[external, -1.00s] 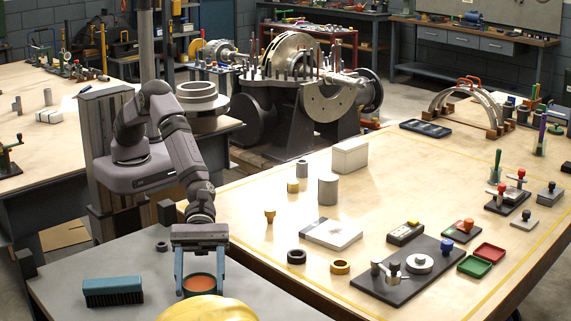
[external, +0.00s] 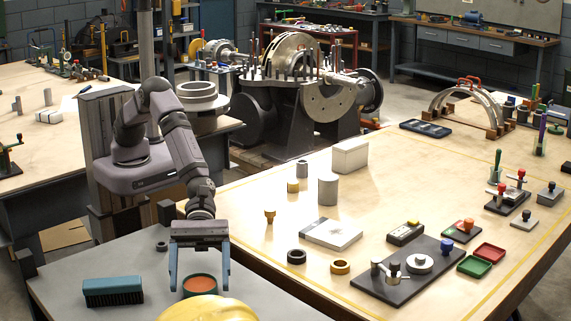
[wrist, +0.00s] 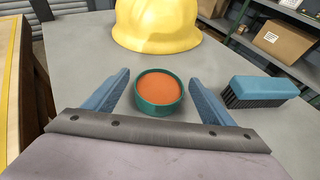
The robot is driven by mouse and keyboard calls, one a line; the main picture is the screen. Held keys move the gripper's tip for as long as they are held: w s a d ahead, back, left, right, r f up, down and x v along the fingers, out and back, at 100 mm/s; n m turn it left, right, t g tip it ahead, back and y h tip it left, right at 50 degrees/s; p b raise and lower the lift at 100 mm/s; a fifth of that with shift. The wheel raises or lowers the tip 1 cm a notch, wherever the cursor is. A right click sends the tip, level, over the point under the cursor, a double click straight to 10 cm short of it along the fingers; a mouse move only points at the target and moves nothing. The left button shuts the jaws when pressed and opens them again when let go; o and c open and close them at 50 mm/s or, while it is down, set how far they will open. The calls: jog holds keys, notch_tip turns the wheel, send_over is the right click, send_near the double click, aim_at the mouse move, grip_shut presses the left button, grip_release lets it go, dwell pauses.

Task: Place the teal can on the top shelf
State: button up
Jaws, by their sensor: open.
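The teal can (external: 199,284) stands upright on the grey side table, with an orange-brown top. In the wrist view the can (wrist: 158,106) sits between the two blue fingers, with a gap on each side. My gripper (external: 199,283) is open around the can, pointing down; it also shows in the wrist view (wrist: 158,88). In the external view the hard hat hides the can's lower part. A shelf unit (wrist: 283,27) with cardboard boxes shows at the top right of the wrist view; I cannot tell whether its top shelf is in view.
A yellow hard hat (external: 208,309) lies close to the can. A teal brush (external: 113,291) lies to the left of the can in the external view. The wooden bench (external: 330,275) holds several parts.

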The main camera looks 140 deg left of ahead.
jog(key=b+v, duration=0.2)
jog(key=v, duration=0.9)
jog(key=shift+d, duration=0.1)
